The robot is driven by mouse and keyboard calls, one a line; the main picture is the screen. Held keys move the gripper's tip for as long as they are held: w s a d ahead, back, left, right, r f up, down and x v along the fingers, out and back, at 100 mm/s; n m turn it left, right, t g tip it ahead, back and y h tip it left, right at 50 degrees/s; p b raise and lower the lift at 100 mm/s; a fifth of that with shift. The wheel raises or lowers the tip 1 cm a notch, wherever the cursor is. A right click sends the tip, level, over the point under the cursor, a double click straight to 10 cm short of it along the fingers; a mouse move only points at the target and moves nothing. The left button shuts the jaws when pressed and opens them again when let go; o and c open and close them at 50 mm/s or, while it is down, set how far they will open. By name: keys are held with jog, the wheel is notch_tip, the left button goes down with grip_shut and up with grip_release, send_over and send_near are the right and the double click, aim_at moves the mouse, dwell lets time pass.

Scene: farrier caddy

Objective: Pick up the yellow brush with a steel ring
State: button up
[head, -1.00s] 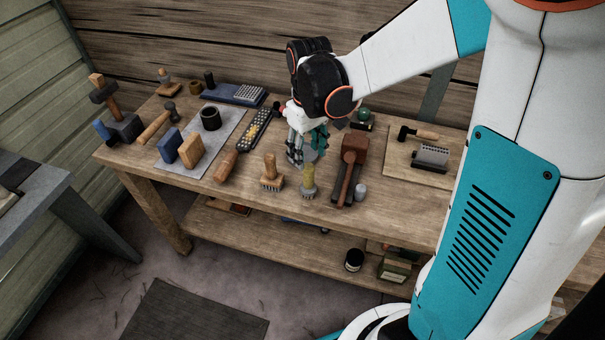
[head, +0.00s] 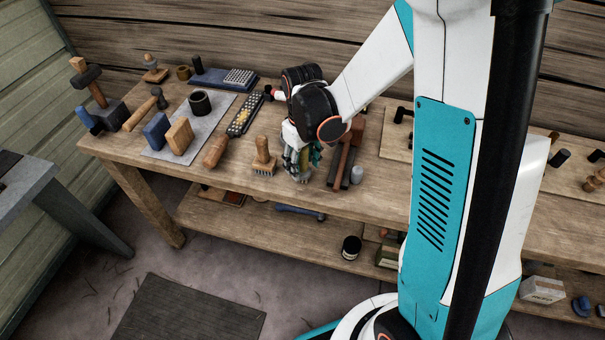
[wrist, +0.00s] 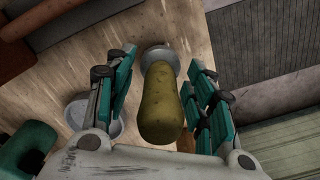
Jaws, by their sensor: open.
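The yellow brush (wrist: 161,108) stands upright on the bench in the wrist view, its rounded handle toward the camera and a steel ring (wrist: 157,56) at its far end. My gripper (wrist: 161,85) is open, with its teal-padded fingers on either side of the handle. A gap shows between the handle and the fingers on both sides. In the head view my gripper (head: 299,172) is low at the front of the bench and hides most of the brush.
A wooden block brush (head: 263,160) stands close to the left of my gripper. A brown tool with a long handle (head: 346,155) and a small grey cylinder (head: 356,175) are close to the right. The bench's front edge (head: 290,197) is near.

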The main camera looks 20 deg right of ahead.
grip_shut()
jog(key=shift+r, duration=0.1)
notch_tip(320, 180, up, 20)
jog(key=p, duration=0.6)
jog(key=c, duration=0.7)
grip_release()
grip_shut()
